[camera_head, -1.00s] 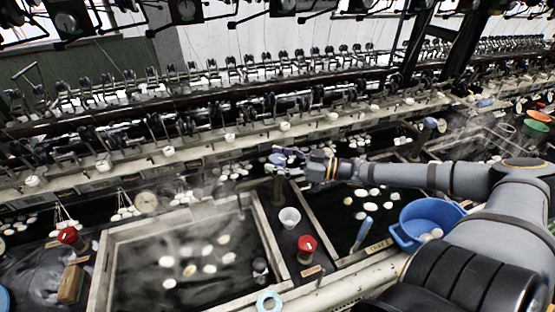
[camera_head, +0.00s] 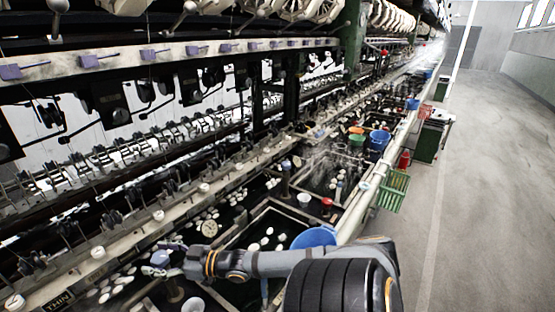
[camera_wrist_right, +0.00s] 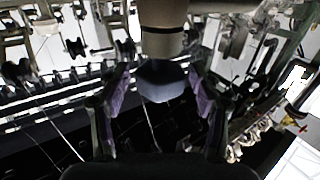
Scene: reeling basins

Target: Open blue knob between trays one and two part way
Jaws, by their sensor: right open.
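The blue knob (camera_head: 159,258) sits at the lower left of the head view, on a post beside the basins. In the right wrist view the blue knob (camera_wrist_right: 162,82) is a faceted cap on a pale post. My right gripper (camera_head: 168,259) reaches to the knob. In the wrist view my right gripper (camera_wrist_right: 160,92) is open, with its purple-padded fingers on either side of the knob and gaps showing. A tray (camera_head: 268,209) with white cocoons lies beyond my right arm. Another tray is partly cut off at the bottom. My left gripper is out of view.
A blue basin (camera_head: 314,238) stands just behind my right forearm. A white cup (camera_head: 304,198) and a red knob (camera_head: 327,202) are farther along. The reeling rail (camera_head: 120,243) runs along the left. The aisle floor (camera_head: 490,190) at right is clear.

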